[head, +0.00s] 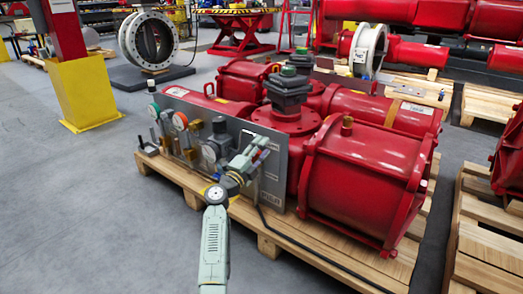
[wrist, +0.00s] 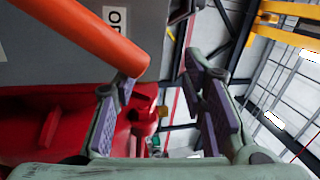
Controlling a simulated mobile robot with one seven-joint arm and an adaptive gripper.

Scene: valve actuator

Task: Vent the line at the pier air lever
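In the wrist view an orange-red lever handle (wrist: 95,38) runs from the upper left and ends near the tip of my gripper's left finger. It lies in front of a grey plate (wrist: 40,75) with a white label (wrist: 116,16) reading "OP", partly cut off. My gripper (wrist: 160,78) is open, its purple-padded fingers apart with nothing held between them. Whether the handle touches the left finger I cannot tell. In the head view my gripper (head: 260,146) is at the right part of the grey panel (head: 272,192), and hides whatever lever is there.
Gauges (head: 181,121) and fittings stand along the panel's left part. Large red actuator cylinders (head: 362,165) sit behind it on a wooden pallet (head: 325,250). A yellow-based column (head: 88,95) stands at the left. The grey floor (head: 60,200) at the left is clear.

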